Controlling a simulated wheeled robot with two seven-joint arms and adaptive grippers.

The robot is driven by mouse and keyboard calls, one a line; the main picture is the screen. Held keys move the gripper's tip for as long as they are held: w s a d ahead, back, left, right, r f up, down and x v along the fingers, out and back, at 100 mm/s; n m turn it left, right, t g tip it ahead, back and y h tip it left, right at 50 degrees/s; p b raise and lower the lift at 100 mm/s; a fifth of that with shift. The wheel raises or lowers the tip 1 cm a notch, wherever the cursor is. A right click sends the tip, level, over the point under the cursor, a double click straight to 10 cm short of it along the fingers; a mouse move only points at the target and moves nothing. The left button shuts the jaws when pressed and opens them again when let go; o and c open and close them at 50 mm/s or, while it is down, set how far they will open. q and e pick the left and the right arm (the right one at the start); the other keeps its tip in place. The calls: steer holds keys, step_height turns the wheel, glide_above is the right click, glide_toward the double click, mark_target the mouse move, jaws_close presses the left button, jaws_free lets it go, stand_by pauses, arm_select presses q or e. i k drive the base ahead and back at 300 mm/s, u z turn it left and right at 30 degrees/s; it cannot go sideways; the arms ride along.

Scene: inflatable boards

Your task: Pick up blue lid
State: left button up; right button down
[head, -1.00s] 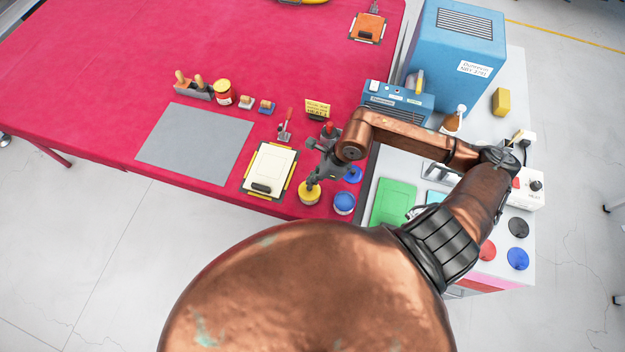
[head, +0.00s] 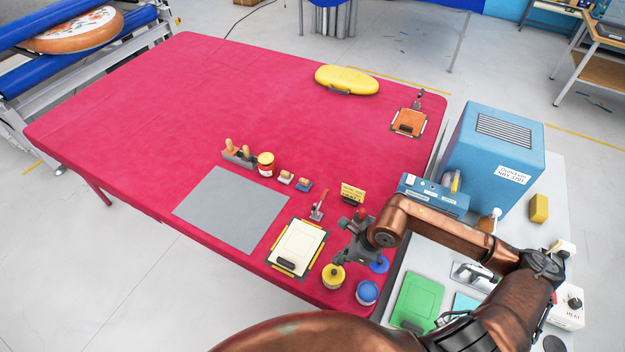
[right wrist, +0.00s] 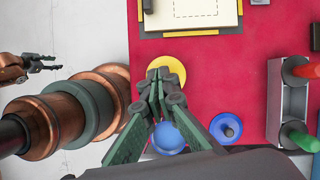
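The blue lid (head: 379,264) is a flat disc with a dark knob, lying on the red table near its right edge. It also shows in the right wrist view (right wrist: 226,128). Beside it stands a blue-topped pot (head: 367,290). A yellow pot (head: 333,279) with a dark knob stands to its left. My right gripper (head: 345,254) is above this group, left of the blue lid and apart from it. In the right wrist view its fingers (right wrist: 164,80) meet at the tips, over the yellow pot, and look empty. My left gripper (right wrist: 45,63) shows there with its fingers apart.
A cream clipboard (head: 297,248) and a grey mat (head: 232,209) lie to the left. At the right, a side bench holds a green board (head: 417,299) and a blue machine (head: 491,150). The table's far left is clear.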

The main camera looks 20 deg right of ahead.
mark_target(382, 264)
steer(key=k, duration=2)
